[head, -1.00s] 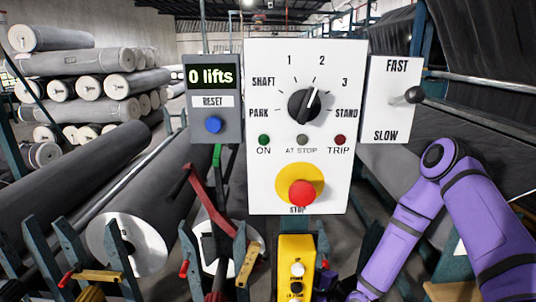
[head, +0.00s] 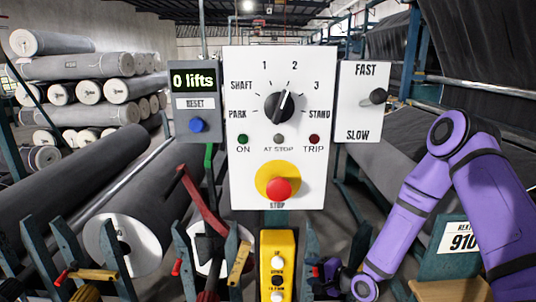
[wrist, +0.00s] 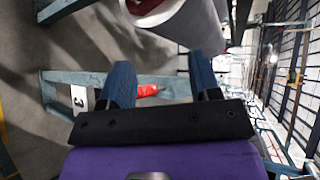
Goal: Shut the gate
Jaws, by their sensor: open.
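My gripper (wrist: 163,72) is open, its two blue fingers pointing at a teal frame. A red grip (wrist: 147,90) on the frame's teal bar (wrist: 165,80) shows between the fingers, apparently with nothing clamped. A plate marked 3 (wrist: 79,97) is on the left. In the head view my gripper (head: 325,273) is low, right of the yellow pendant and partly hidden. Teal stands on the left carry yellow bars with red grips: one bar (head: 93,274) lies nearly level, another (head: 239,264) is steeply tilted. I cannot tell which piece is the gate.
A white control panel (head: 239,180) with a red stop button (head: 278,188) stands in front. A yellow pendant (head: 278,248) hangs below it. A counter box (head: 195,105) reads 0 lifts. Large grey rolls (head: 150,205) lie left. A speed lever (head: 378,96) is on the right.

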